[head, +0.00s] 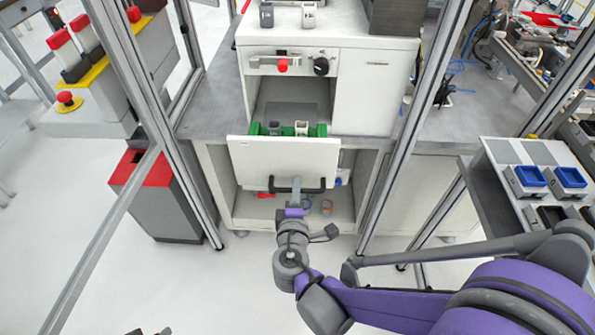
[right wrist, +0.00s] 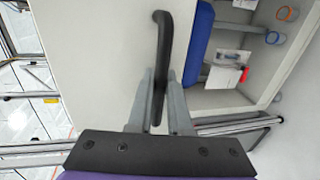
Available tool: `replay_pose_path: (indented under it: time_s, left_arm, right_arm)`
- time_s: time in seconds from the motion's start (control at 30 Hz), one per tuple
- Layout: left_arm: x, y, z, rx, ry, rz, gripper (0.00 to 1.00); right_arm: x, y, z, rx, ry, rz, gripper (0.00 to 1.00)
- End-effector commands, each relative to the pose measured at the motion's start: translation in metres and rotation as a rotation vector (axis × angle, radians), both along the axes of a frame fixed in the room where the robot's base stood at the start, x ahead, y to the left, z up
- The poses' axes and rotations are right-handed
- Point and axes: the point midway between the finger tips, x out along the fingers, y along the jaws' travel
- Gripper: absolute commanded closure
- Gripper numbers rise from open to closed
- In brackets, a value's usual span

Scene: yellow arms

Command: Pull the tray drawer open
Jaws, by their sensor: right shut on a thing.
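The tray drawer has a plain white front panel (head: 270,157) with a black bar handle (head: 272,185) along its lower edge. The panel stands out in front of the white cabinet, and the green tray edge (head: 255,129) with grey parts on it shows behind its top. My right gripper (head: 296,184) is shut on the handle near its middle. In the right wrist view the two grey fingers (right wrist: 160,100) lie on either side of the black handle (right wrist: 166,45).
Metal frame posts (head: 165,110) stand left and right of the cabinet. A grey bin with a red lid (head: 150,168) is at the left. A side table with blue bins (head: 530,176) is at the right. The floor before the drawer is clear except for my arm.

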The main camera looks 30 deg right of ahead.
Motion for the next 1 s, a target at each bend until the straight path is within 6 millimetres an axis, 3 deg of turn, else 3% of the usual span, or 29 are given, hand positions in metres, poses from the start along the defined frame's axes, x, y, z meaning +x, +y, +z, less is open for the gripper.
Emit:
replay_pose_path:
  time_s: [0.23, 0.67, 0.7, 0.83, 1.0]
  left_arm:
    - [0.000, 0.000, 0.001, 0.000, 0.000, 0.000, 0.50]
    - [0.000, 0.000, 0.001, 0.000, 0.000, 0.000, 0.50]
    - [0.000, 0.000, 0.001, 0.000, 0.000, 0.000, 0.50]
    - [0.000, 0.000, 0.001, 0.000, 0.000, 0.000, 0.50]
    - [0.000, 0.000, 0.001, 0.000, 0.000, 0.000, 0.50]
  right_arm:
    - [-0.018, 0.012, 0.000, -0.001, -0.001, 0.002, 1.00]
    - [-0.021, 0.013, 0.000, -0.001, -0.001, -0.001, 1.00]
    - [-0.021, 0.013, 0.000, -0.001, -0.001, -0.001, 0.79]
    - [-0.020, 0.013, 0.000, -0.001, -0.001, -0.001, 0.56]
    - [-0.020, 0.013, 0.000, 0.000, 0.000, -0.001, 0.54]
